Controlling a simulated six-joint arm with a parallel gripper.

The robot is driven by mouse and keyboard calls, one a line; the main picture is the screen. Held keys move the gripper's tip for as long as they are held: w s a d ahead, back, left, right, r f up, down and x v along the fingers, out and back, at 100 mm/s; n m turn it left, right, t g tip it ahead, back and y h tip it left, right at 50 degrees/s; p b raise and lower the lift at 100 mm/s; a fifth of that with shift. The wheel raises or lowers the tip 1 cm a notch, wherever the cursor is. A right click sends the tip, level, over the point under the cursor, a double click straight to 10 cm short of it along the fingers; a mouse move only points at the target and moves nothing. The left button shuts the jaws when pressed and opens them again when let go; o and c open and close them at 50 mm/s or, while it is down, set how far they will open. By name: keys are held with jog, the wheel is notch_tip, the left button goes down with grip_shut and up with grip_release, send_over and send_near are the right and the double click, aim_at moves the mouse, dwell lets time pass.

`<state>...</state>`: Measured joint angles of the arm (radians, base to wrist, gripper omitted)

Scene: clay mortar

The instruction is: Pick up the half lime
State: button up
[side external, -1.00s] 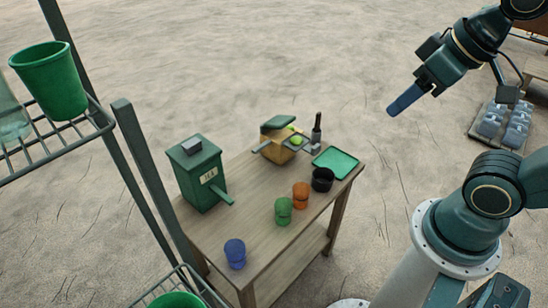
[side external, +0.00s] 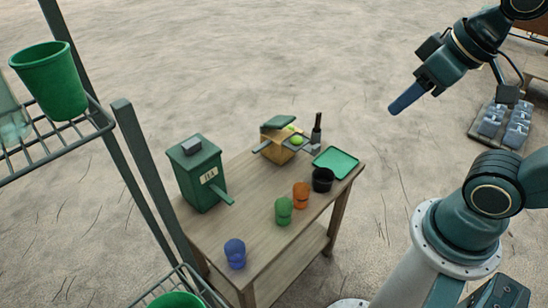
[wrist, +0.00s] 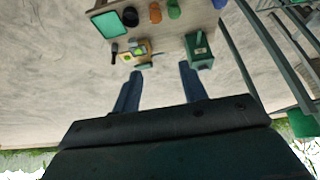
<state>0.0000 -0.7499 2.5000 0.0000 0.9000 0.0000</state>
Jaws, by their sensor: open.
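A small bright green piece, which looks like the half lime (side external: 296,140), sits on a small grey holder beside the wooden box at the far end of the table. Another green piece shows just behind it at the box, and I cannot tell which is the half. In the wrist view the lime (wrist: 139,51) is a tiny green spot by the box. My gripper (side external: 392,112) is up in the air to the right of the table, well apart from the lime. In the wrist view its two blue fingers (wrist: 158,88) are spread, with nothing between them.
The wooden table (side external: 255,225) holds a green box (side external: 192,180), a wooden box with green lid (side external: 272,152), a dark bottle (side external: 316,130), a green tray (side external: 336,162), a black cup (side external: 322,180), and orange (side external: 301,196), green (side external: 283,212) and blue (side external: 235,254) cups. A rack with a green bucket (side external: 50,82) stands left.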

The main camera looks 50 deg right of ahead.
jog(key=m+g, duration=0.4)
jog(key=g, duration=0.2)
send_over(296, 136)
notch_tip(296, 136, down, 21)
jog(key=shift+f, duration=4.1)
jog(key=shift+f, duration=0.1)
